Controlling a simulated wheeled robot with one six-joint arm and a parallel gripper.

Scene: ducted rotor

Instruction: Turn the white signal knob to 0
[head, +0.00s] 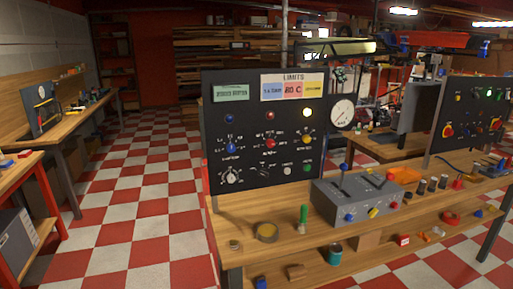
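A white knob (231,177) sits at the lower left of the black upright control panel (252,110). White markings ring it, but they are too small to read, so I cannot tell which number it points at. Above it is a blue knob (231,148). A red knob (270,143) and a yellow knob (308,139) are to the right in the upper row. A small white button (287,170) and a green button (308,167) are in the lower row. My gripper is not in view.
The panel stands at the back left of a wooden workbench (225,222). A tape roll (267,232), a green-handled tool (303,214) and a grey box with knobs (355,199) lie on it. The checkered floor (150,200) to the left is open.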

